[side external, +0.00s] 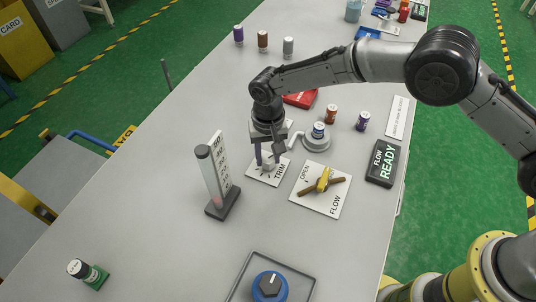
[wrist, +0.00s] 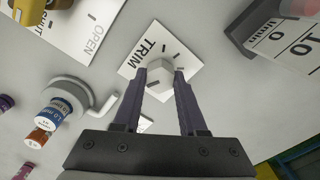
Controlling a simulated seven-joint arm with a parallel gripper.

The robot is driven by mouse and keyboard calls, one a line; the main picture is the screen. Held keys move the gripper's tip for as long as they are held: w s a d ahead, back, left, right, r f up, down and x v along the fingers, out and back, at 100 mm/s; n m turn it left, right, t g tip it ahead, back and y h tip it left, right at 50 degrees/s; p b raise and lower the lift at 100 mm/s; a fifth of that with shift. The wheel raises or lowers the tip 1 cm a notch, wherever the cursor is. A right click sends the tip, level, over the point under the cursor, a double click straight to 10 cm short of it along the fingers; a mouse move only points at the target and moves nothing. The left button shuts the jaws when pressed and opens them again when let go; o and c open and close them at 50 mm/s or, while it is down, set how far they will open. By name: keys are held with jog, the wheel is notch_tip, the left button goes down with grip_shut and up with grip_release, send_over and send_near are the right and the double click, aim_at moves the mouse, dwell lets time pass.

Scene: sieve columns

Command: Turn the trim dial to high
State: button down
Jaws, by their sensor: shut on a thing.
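The trim dial is a pale hexagonal knob (wrist: 160,73) on a white plate marked TRIM (wrist: 189,53) with short black tick marks. In the side external view the trim plate (side external: 281,174) lies on the grey table, and my arm partly covers the knob. My gripper (wrist: 160,80) points down with its two dark fingers shut on the knob, one on each side. The side external view also shows my gripper (side external: 268,163) over the plate. The pointer of the dial and most of its marks are hard to read.
A flow meter column (side external: 212,180) stands close left of the trim plate. The flow valve (side external: 323,183) on its OPEN plate is close right. A white round stand (side external: 316,142) with a vial is behind. The front-left table is mostly clear.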

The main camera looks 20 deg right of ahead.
aim_at(268, 158)
jog(key=shift+c, duration=2.3)
grip_release()
notch_tip(268, 158, up, 14)
jog(key=shift+f, duration=0.1)
